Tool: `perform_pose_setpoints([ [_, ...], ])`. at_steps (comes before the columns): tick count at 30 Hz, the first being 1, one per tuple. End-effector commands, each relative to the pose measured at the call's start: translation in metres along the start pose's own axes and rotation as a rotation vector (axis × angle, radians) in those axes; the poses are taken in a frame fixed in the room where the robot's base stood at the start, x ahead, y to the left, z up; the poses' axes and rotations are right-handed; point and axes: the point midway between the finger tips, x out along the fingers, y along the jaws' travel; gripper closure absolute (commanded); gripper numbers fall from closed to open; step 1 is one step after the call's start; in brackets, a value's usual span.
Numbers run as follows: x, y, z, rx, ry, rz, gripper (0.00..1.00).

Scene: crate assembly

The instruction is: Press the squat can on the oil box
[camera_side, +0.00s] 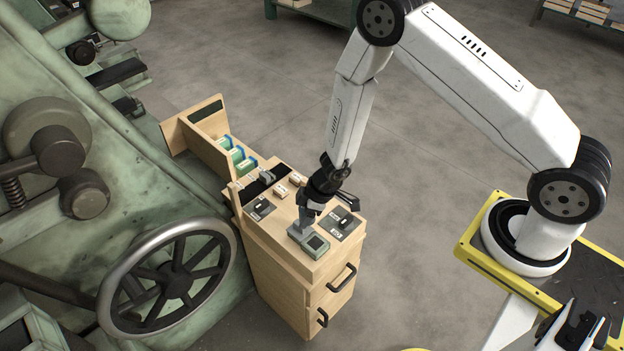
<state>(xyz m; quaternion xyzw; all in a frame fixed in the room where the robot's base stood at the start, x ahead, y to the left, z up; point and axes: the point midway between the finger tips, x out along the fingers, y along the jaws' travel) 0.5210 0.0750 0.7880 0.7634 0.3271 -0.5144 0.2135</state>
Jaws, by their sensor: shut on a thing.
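My gripper (309,204) points down over the top of a wooden cabinet and is shut on a small grey piece (305,219), which may be the squat can. The piece is small and partly hidden by the fingers. Just below it is a low grey-green box (310,242) with a dark square on its top, probably the oil box, near the cabinet's front edge. The grey piece is at the rear left part of this box; I cannot tell whether they touch.
The wooden cabinet (290,280) has dark handles. Dark plates (346,228) and (259,208) lie on its top beside small pale blocks (281,191). Green-and-white boxes (237,155) stand behind. A large handwheel (168,280) on a green machine is close to the left.

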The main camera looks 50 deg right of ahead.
Motion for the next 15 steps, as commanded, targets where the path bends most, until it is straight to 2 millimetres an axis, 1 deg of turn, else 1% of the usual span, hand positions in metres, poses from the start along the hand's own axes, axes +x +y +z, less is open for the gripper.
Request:
perform_pose_setpoints([
  [9, 0.0053, -0.0047, -0.0069, -0.188, 0.001, -0.075, 0.87],
  [15, 0.0086, -0.0086, -0.0079, -0.321, -0.002, -0.128, 0.87],
])
